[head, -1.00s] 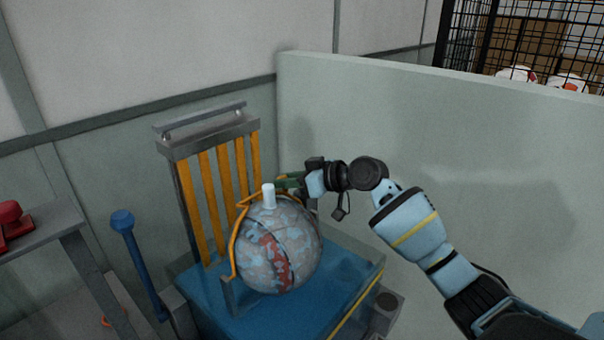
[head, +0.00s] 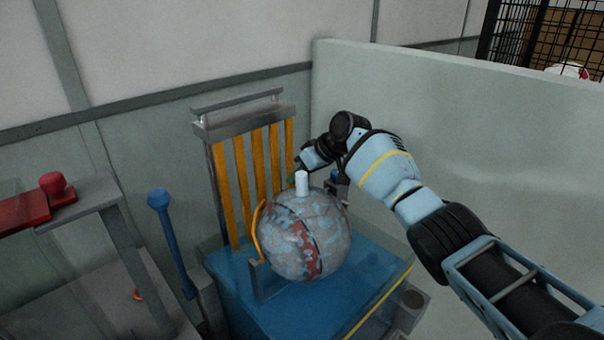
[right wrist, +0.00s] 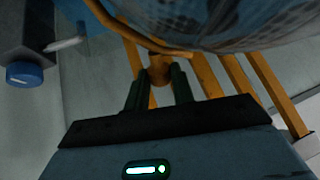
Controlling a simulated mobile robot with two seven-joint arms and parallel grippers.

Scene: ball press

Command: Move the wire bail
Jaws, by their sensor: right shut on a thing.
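The wire bail (head: 256,232) is an orange wire that shows along the left side of the big mottled grey-blue and red ball (head: 315,245). The rest of it is hidden behind the ball. In the right wrist view the bail (right wrist: 135,38) curves beside the ball, with a short orange-brown grip (right wrist: 160,70) on it. My right gripper (right wrist: 160,84) is shut on that grip, its dark green fingers on either side. In the head view my right gripper (head: 291,187) is behind the ball's white peg (head: 302,184) and partly hidden. My left gripper is not in view.
The ball sits on a blue base (head: 290,315) before a rack of orange slats (head: 257,175). A blue-knobbed lever (head: 158,198) stands left, beside a grey stand (head: 80,205) with a red part. A pale panel (head: 470,140) borders the right.

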